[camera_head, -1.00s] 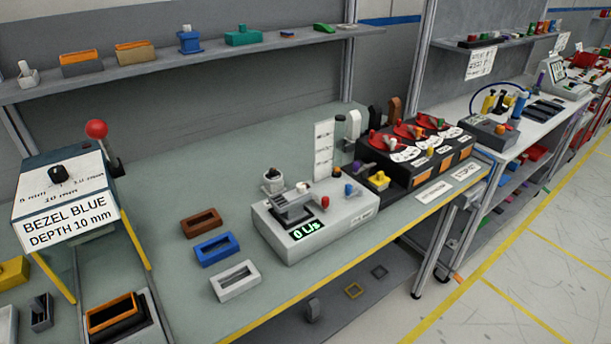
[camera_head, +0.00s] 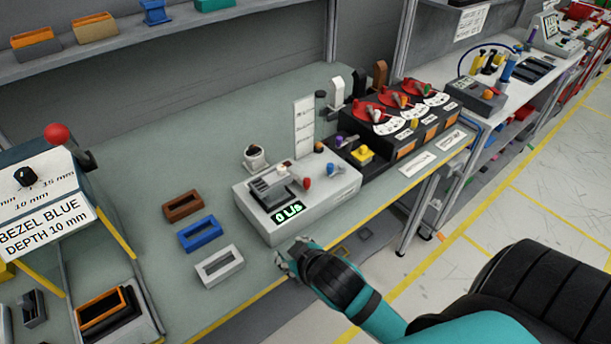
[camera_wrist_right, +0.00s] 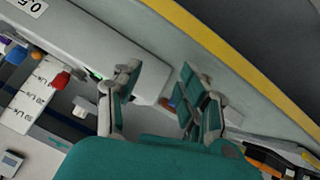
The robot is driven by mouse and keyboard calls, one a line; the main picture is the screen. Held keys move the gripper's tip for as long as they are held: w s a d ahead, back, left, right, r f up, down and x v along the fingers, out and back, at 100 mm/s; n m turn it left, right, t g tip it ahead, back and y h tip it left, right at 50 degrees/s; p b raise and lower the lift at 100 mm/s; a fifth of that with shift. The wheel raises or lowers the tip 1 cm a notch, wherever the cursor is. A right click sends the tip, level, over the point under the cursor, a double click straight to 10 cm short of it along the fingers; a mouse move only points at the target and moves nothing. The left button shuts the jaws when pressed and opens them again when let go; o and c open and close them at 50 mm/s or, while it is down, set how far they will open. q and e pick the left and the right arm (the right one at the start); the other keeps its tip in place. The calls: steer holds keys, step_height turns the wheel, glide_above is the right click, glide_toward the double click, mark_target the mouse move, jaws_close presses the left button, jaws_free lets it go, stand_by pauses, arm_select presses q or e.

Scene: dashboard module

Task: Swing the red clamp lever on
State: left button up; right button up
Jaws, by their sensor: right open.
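A small red-capped lever (camera_head: 305,184) stands on the grey box (camera_head: 330,202) with the green-lit display, between a white-capped lever (camera_head: 282,169) and a blue-capped one (camera_head: 330,169). The red cap also shows at the left of the right wrist view (camera_wrist_right: 60,80). I cannot tell for sure that this is the clamp lever. My right gripper (camera_head: 287,258) is in front of the grey box, near the bench's front edge, apart from the lever. Its two teal fingers (camera_wrist_right: 158,100) are spread and empty. My left gripper is not in view.
Brown (camera_head: 182,205), blue (camera_head: 200,233) and white (camera_head: 218,265) frames lie left of the box. A black unit with red-topped dials (camera_head: 400,128) stands on its right. A press (camera_head: 40,190) with a red ball handle stands at far left.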

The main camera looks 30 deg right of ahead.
steer(key=w+r+t, duration=0.1)
steer(key=w+r, duration=0.1)
steer(key=r, duration=0.1)
steer(key=w+a+r+n+t, duration=0.1)
steer(key=w+r+t, duration=0.1)
steer(key=w+r, duration=0.1)
steer(key=w+r+n+t, duration=0.1)
steer(key=w+r+t, duration=0.1)
steer(key=w+r, duration=0.1)
steer(key=shift+w+a+r+y, duration=0.15)
steer(key=shift+a+r+y, duration=0.05)
steer(key=shift+r+y, duration=0.1)
steer(key=w+a+r+n+t+y, duration=0.25)
steer(key=a+r+n+y, duration=0.35)
steer(key=r, duration=0.3)
steer(key=w+a+r+n+t+y, duration=0.25)
steer(key=a+r+n+y, duration=0.3)
steer(key=r+n, duration=0.3)
steer(key=a+r+n+g+y, duration=0.3)
steer(key=n+g+y, duration=0.2)
steer(key=n+y, duration=0.2)
steer(key=n+g+h, duration=1.4)
steer(key=g+h, duration=0.1)
steer(key=h, duration=0.3)
glide_above(307, 180)
step_height(307, 180, down, 7)
step_height(307, 180, down, 17)
steer(key=p, duration=0.4)
steer(key=shift+r, duration=0.1)
